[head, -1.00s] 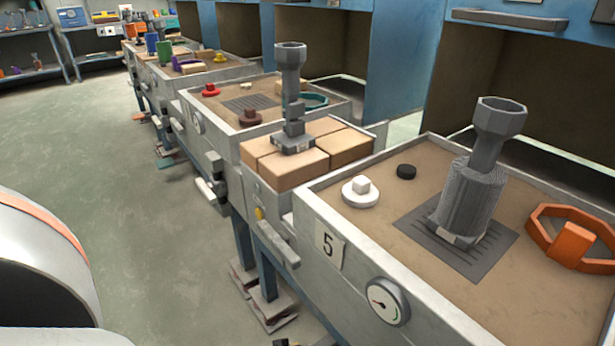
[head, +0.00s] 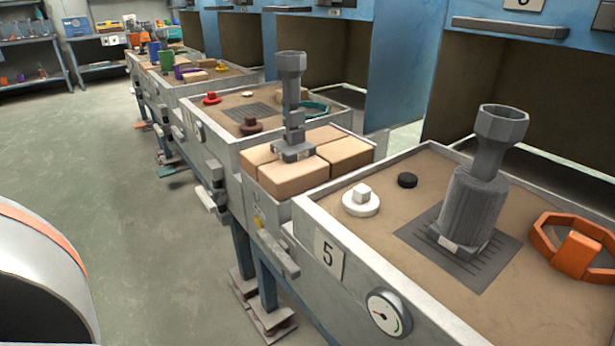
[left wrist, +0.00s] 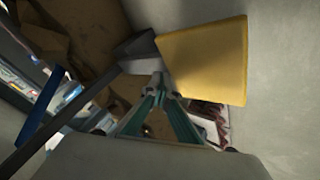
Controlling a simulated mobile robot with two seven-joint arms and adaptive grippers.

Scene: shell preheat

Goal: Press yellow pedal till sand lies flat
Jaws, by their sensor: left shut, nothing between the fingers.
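The yellow pedal (left wrist: 205,60) is a flat yellow plate on a grey bracket in the left wrist view. My left gripper (left wrist: 160,84) is shut and empty, its tips close beside the pedal's lower left edge; I cannot tell if they touch it. The sand (head: 370,230) is a brown layer in the grey box marked 5 (head: 345,297) in the head view. Its surface looks mostly even around a dark grate with a grey cylinder and funnel on it. My right gripper is not in view, and neither gripper shows in the head view.
A white-faced gauge (head: 389,313) sits on the box front. A white knob (head: 361,199), a black disc (head: 407,180) and an orange handwheel (head: 570,243) lie on the sand. Tan blocks (head: 293,178) stand beyond. Open floor (head: 120,230) lies at left.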

